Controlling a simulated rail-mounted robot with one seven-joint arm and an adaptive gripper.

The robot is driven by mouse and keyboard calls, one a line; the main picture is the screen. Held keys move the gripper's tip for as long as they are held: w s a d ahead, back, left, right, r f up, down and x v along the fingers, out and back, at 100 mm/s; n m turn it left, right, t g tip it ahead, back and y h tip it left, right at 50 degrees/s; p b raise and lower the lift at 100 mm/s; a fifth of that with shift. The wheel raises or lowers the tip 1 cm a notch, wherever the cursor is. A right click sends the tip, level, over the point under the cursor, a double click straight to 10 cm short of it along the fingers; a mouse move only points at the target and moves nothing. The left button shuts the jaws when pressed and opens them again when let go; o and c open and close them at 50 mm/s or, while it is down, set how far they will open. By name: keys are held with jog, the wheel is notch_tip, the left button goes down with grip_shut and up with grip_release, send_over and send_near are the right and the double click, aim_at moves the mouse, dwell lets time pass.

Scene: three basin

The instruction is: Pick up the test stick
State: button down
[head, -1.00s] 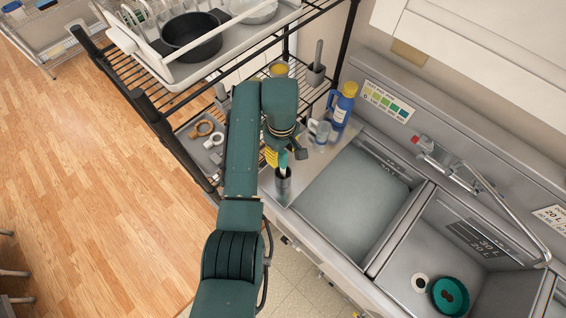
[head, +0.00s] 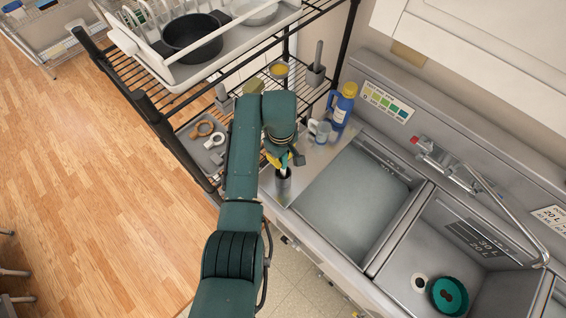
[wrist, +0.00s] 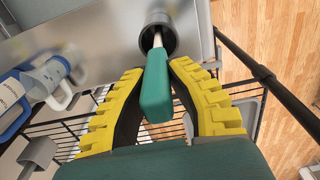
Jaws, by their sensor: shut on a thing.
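The test stick (wrist: 156,88) has a teal handle and a pale shaft. In the wrist view its shaft runs into the mouth of a grey cylindrical holder (wrist: 171,42), and the handle points back toward my palm. My gripper (wrist: 158,69) has yellow, ridged fingers with dark inner pads, one on each side of the handle; it is shut on the stick. In the head view my gripper (head: 279,161) is just above the holder (head: 283,188), which stands on the counter at the left of the sinks. My wrist hides most of the stick there.
A clear jug (head: 319,132) and a blue bottle with a yellow cap (head: 344,103) stand close behind the holder. A black wire rack (head: 160,112) is at the left.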

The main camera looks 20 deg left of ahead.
notch_tip(320, 180, up, 10)
jog(key=shift+b, duration=0.6)
jog(key=c, duration=1.7)
grip_release()
grip_shut()
